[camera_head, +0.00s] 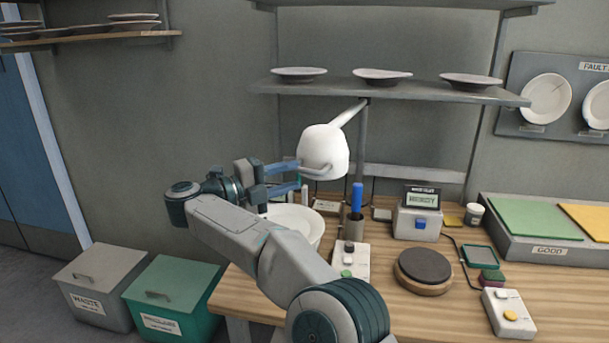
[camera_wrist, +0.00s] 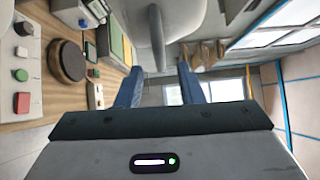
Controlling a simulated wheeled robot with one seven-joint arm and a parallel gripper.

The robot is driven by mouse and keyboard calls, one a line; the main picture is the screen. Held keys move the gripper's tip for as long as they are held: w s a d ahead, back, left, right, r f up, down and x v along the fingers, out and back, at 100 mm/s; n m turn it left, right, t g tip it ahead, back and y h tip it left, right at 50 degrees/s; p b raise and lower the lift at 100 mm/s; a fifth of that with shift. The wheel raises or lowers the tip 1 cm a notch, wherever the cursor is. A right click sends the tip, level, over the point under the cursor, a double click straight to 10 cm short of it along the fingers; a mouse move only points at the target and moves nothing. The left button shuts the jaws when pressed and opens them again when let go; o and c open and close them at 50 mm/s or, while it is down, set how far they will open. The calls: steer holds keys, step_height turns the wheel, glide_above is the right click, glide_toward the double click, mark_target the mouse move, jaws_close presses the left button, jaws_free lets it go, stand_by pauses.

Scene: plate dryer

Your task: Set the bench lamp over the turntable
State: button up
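The bench lamp (camera_head: 321,147) has a white shade on a pale arm that reaches out from under the shelf, with a thin handle (camera_head: 316,171) at its lower front. My gripper (camera_head: 299,175) is at the left of the shade, its two blue fingers spread apart. In the wrist view the handle (camera_wrist: 157,42) lies between and just beyond the fingertips (camera_wrist: 158,72), with space on both sides. The turntable (camera_head: 424,267), a dark disc on a wooden base, stands on the bench lower right of the shade; it also shows in the wrist view (camera_wrist: 68,61).
A shelf with plates (camera_head: 381,77) hangs above the lamp. A white bowl (camera_head: 293,220) sits beneath my gripper. A cup with a blue-handled tool (camera_head: 355,200), a button box (camera_head: 349,262) and a display box (camera_head: 417,220) stand near the turntable. Bins stand at lower left.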

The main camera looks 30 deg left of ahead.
steer(key=v, duration=0.8)
steer(key=shift+s, duration=0.15)
